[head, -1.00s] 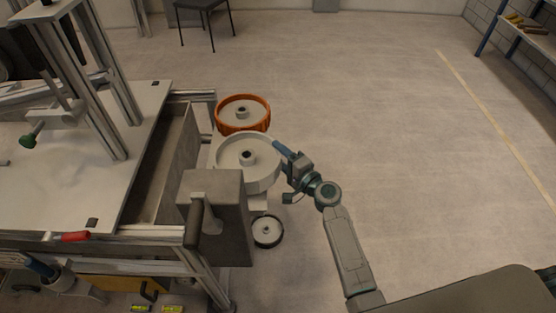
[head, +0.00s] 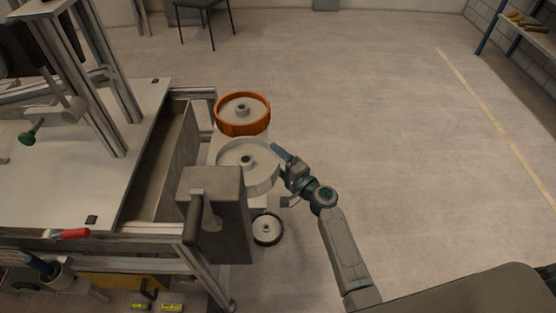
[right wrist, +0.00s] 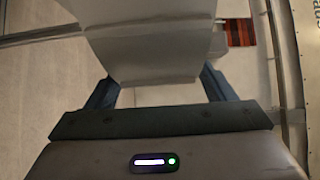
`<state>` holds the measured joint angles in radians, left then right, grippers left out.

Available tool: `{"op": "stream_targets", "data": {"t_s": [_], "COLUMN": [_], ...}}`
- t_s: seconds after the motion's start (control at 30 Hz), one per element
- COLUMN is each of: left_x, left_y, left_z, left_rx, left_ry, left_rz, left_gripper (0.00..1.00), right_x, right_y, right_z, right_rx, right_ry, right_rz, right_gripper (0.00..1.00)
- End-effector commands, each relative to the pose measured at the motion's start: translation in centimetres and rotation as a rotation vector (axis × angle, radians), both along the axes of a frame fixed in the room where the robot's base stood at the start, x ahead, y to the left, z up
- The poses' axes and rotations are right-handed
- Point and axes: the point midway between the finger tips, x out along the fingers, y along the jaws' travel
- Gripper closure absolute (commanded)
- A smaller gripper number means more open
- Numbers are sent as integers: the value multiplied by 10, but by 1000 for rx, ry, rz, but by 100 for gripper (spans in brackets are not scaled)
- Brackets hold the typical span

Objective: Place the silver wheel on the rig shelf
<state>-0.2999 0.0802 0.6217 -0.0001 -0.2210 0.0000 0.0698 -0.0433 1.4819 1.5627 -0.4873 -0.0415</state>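The silver wheel (head: 232,160), pale grey with a hub in its middle, lies nearly flat at the rig's right side in the head view. Its light body (right wrist: 145,45) fills the space between my right fingers in the right wrist view. My right gripper (head: 279,153) is at the wheel's right edge, its fingers on either side of the rim and seemingly closed on it. The rig shelf (head: 216,148) shows as a pale strip under the wheel; whether the wheel touches it is unclear. My left gripper (head: 40,266) is at the lower left, its fingers partly hidden.
An orange-rimmed wheel (head: 243,125) sits just behind the silver one. A dark-rimmed wheel (head: 268,242) is lower down in front. A grey box with a handle (head: 228,215) stands close at the left front. Open floor lies to the right.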

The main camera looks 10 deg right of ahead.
Motion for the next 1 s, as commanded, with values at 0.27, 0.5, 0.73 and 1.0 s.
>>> {"op": "stream_targets", "data": {"t_s": [0.27, 0.5, 0.73, 1.0], "left_x": [0, -1, 1, 8], "left_y": [0, 0, 0, 0], "left_z": [4, -10, -26, -33], "left_rx": [0, 0, 0, 0], "left_ry": [0, 1, 3, -6], "left_rz": [0, 0, 0, 0], "left_gripper": [33, 33, 33, 33], "right_x": [0, -33, -77, -104], "right_y": [0, -18, -41, -55], "right_z": [3, -2, -2, 1], "right_rx": [0, -4, -4, 0], "right_ry": [0, 0, 0, 0], "right_rz": [0, 0, 0, 0], "right_gripper": [24, 24, 24, 24]}}
